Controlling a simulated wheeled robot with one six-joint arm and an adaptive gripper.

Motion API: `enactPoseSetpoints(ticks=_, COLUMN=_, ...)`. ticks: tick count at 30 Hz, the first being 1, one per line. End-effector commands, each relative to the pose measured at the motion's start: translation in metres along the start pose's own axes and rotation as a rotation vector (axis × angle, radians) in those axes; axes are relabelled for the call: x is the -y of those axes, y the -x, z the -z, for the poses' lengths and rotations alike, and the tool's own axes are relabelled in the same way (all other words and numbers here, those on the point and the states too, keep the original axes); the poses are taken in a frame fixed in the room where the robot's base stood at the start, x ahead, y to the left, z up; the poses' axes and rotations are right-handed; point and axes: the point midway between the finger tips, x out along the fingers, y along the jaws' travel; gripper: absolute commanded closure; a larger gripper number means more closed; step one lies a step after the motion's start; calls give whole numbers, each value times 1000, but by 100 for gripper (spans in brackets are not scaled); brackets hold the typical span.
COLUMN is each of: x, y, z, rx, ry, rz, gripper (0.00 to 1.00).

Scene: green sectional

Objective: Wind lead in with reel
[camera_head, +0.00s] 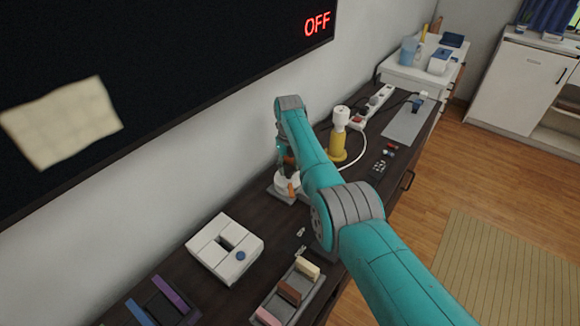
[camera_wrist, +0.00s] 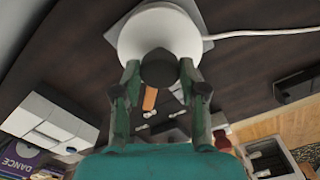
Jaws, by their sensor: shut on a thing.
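The reel is a white round drum (camera_wrist: 160,30) on a grey base plate (camera_wrist: 203,18) in the wrist view. In the head view the white reel (camera_head: 284,188) sits on the dark cabinet below my arm, partly hidden. My gripper (camera_wrist: 159,70) has one finger on each side of a dark round knob (camera_wrist: 158,66) at the reel's near edge and is shut on it. In the head view my gripper (camera_head: 286,168) is pointed down over the reel. The white lead (camera_wrist: 262,32) runs out to the right from the reel. Its loop (camera_head: 357,160) curves past the yellow-based lamp-like object.
A yellow and white object (camera_head: 338,140) stands just beyond the reel, with a power strip (camera_head: 372,106) behind it. A white box (camera_head: 225,248) and a grey tray with blocks (camera_head: 290,290) lie nearer. The wall and black screen (camera_head: 170,80) border the left.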

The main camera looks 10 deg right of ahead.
Motion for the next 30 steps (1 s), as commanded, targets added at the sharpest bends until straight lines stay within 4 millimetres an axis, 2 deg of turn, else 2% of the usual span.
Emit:
enactPoseSetpoints(ticks=10, x=1, y=-1, z=1, rx=-1, ry=-2, rz=1, gripper=100)
enactPoseSetpoints(ticks=11, x=1, y=-1, z=0, rx=-1, ry=-2, rz=1, gripper=51)
enactPoseSetpoints(ticks=13, x=1, y=-1, z=0, rx=-1, ry=-2, rz=1, gripper=33)
enactPoseSetpoints(ticks=23, x=1, y=1, z=0, rx=0, ry=-1, rz=1, gripper=33)
enactPoseSetpoints(ticks=26, x=1, y=8, z=-1, rx=2, ry=-1, rz=1, gripper=33)
enactPoseSetpoints(ticks=30, x=1, y=28, z=-1, rx=4, ry=-1, rz=1, gripper=33)
